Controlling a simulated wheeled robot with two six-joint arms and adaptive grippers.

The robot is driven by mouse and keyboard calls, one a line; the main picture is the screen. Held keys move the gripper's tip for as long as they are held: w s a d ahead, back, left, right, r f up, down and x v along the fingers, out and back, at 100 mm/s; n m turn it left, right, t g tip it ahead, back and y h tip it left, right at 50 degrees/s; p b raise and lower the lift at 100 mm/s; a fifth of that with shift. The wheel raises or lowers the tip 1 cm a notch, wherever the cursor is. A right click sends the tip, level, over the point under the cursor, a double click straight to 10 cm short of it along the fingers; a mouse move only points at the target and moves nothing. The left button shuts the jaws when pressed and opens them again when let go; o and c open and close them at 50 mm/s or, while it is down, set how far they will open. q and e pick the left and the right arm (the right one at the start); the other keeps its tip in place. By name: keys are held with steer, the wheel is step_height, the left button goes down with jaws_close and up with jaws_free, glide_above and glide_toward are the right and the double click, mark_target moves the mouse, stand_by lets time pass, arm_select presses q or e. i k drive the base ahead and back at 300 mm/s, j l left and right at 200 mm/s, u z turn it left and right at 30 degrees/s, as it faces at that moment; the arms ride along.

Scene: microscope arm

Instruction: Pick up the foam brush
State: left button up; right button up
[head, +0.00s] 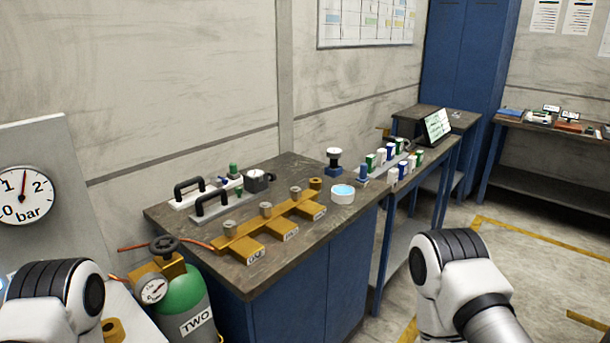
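I cannot make out a foam brush in the head view. Two white and black links of my own arms show at the lower left and lower right. Neither gripper is in view, so I cannot see whether they are open or hold anything.
A dark-topped blue bench (260,265) carries a brass manifold (270,227), black-handled blocks and a white round dish (343,193). A green cylinder (184,297) labelled TWO stands before it. Small blue, green and white boxes (393,158) and a screen (437,126) are behind. Floor is open at right.

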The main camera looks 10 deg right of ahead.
mark_target(362, 181)
steer(key=i+l+u, duration=0.3)
steer(key=l+u, duration=0.3)
steer(key=l, duration=0.15)
steer(key=i+l+u, duration=0.15)
steer(key=l+u, duration=0.15)
steer(key=l, duration=0.2)
steer(key=l+u, duration=0.25)
steer(key=l, duration=0.2)
steer(key=i, duration=0.05)
